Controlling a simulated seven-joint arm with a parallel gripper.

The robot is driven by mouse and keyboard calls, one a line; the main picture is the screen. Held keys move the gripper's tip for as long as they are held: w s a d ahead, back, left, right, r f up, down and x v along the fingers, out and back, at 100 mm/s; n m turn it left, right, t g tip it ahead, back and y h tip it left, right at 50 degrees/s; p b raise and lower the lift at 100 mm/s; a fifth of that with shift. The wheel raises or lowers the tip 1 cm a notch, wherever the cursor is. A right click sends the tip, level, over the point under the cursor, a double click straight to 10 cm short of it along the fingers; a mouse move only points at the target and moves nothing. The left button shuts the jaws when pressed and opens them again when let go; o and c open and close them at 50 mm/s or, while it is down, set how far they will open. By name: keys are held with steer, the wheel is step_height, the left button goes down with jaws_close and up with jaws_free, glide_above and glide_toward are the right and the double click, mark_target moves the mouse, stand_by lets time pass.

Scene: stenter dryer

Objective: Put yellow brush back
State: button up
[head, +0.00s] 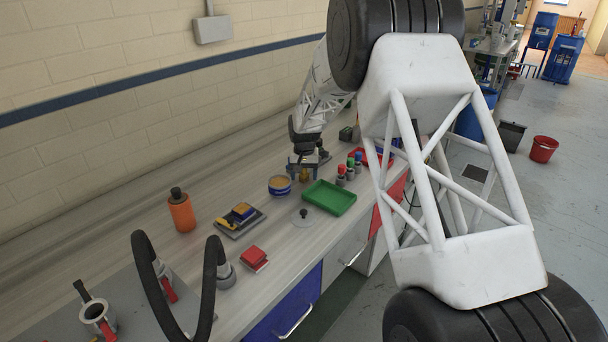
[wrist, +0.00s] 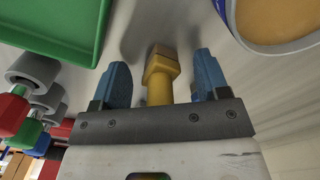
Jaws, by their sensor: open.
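My gripper (head: 307,165) is low over the bench, jaws open, beside a green tray. In the wrist view, a yellow piece (wrist: 160,74) with a blocky head and narrower stem lies between the two blue fingers (wrist: 160,82), with gaps on both sides. It also shows as a small yellow-brown shape (head: 304,175) under my gripper in the head view. I cannot tell for sure that it is the brush; no bristles show. Another yellow item (head: 244,210), with blue beside it, lies on a dark flat pad (head: 228,234) to the left.
The green tray (head: 330,198) and a round blue tin (head: 280,186) with tan contents flank my gripper. Several grey pieces with red, green and blue tops (head: 350,170) stand to the right. An orange bottle (head: 182,213) and red block (head: 254,258) are farther left. The wall runs behind.

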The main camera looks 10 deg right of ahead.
steer(key=shift+r, duration=0.1)
step_height(320, 180, up, 12)
steer(key=shift+r, duration=0.1)
stand_by(0.7)
stand_by(0.7)
steer(key=shift+s+r, duration=0.1)
steer(key=shift+s, duration=0.05)
steer(key=s+d+r, duration=0.2)
steer(key=s+r, duration=0.3)
steer(key=s, duration=0.4)
steer(key=s+d+r+t, duration=0.15)
steer(key=s+r, duration=0.25)
steer(key=s, duration=0.5)
steer(key=s+d+r, duration=0.2)
steer(key=s+r, duration=0.3)
steer(key=s, duration=0.4)
steer(key=s+d+f, duration=0.1)
steer(key=s+f, duration=0.1)
steer(key=s, duration=1.3)
steer(key=s+d+f+n+t, duration=0.1)
steer(key=s+d+f, duration=0.1)
steer(key=s, duration=1.4)
steer(key=shift+d, duration=0.2)
